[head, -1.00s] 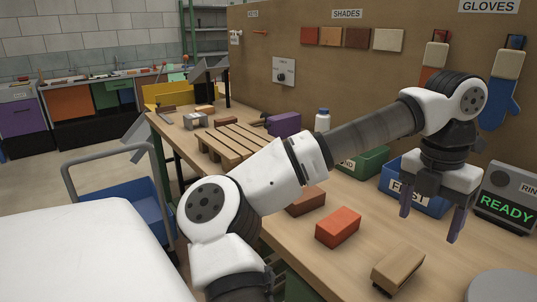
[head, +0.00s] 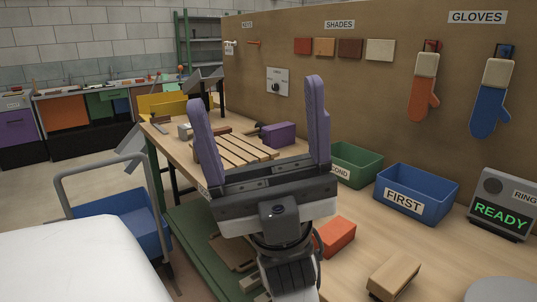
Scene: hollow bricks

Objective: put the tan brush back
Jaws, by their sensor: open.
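The tan brush (head: 395,276), a tan block with dark parts showing beneath it, lies on the near right of the workbench in the head view. My gripper (head: 255,92) is at the middle of the view, its two purple fingers pointing up and spread wide. It is open, with nothing between the fingers. It is well to the left of the brush and apart from it. My gripper and wrist hide part of the bench and part of the orange-red brick (head: 337,236).
A blue bin labelled FIRST (head: 440,202) and a green bin (head: 362,168) stand along the back board. A READY display box (head: 502,205) is at right. A slatted wooden rack (head: 236,150) and purple brick (head: 279,134) are farther back. Bare bench surrounds the brush.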

